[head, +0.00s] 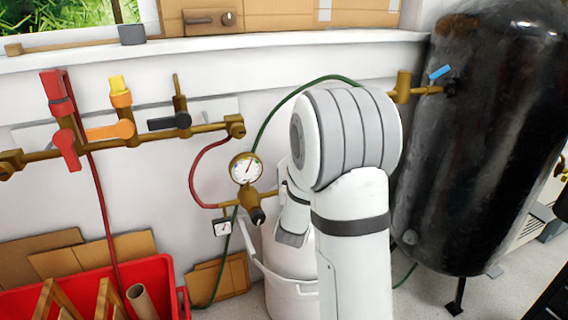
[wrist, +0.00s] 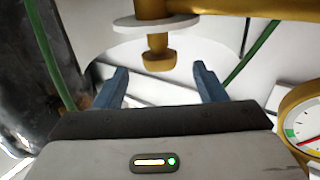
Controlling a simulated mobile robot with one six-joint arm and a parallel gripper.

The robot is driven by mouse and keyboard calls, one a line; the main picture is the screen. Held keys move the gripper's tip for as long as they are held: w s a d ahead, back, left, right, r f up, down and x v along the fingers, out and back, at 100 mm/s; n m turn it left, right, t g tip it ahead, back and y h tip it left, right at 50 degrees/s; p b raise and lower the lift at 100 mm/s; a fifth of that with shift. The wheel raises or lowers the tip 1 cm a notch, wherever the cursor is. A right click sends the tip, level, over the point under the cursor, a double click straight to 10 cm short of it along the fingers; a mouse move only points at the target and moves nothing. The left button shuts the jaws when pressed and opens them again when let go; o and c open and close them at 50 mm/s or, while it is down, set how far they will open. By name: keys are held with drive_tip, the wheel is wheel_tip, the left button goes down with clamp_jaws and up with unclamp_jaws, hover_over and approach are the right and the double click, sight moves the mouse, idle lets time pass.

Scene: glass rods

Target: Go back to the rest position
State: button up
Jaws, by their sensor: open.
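My gripper (wrist: 162,86) shows in the wrist view with its two blue-grey fingers spread apart and nothing between them. A brass fitting (wrist: 155,48) with a pale disc around it is just beyond the fingertips, in line with the gap; I cannot tell the exact distance. In the head view my white arm stands right of centre, in front of the wall pipes. The fingers cannot be made out in that view.
A pressure gauge (head: 246,168) hangs left of my arm and shows in the wrist view (wrist: 304,127). Green and red hoses run nearby. Brass pipework with valves (head: 120,130) lines the wall. A black tank (head: 480,140) stands right, a red crate (head: 165,272) lower left, a white bucket (head: 290,292) low centre.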

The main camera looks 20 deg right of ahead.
drive_tip(key=shift+a+r+p, duration=0.2)
drive_tip(key=shift+r+p, duration=0.15)
drive_tip(key=s+a+r+n+g+y+p, duration=0.2)
drive_tip(key=s+a+r+y+p, duration=0.15)
drive_tip(key=a+r+p, duration=0.3)
drive_tip(key=s+a+r+n+g+y+p, duration=0.25)
drive_tip(key=a+r+y+p, duration=0.25)
drive_tip(key=r+p, duration=0.3)
drive_tip(key=s+a+r+g+p, duration=0.1)
drive_tip(key=s+r+p, duration=0.3)
drive_tip(key=s, duration=0.4)
drive_tip(key=s+a+r+n+g+y+p, duration=0.1)
drive_tip(key=s+r+g+p, duration=0.3)
drive_tip(key=s, duration=0.3)
drive_tip(key=s+a+r+n+g+p, duration=0.1)
drive_tip(key=s+a+r+g+p, duration=0.1)
drive_tip(key=s+r+p, duration=0.3)
drive_tip(key=s+g, duration=0.1)
drive_tip(key=s, duration=0.2)
drive_tip(key=shift+s+r+p, duration=0.25)
drive_tip(key=shift+s+p, duration=0.1)
drive_tip(key=shift+p, duration=0.05)
drive_tip(key=shift+o, duration=0.2)
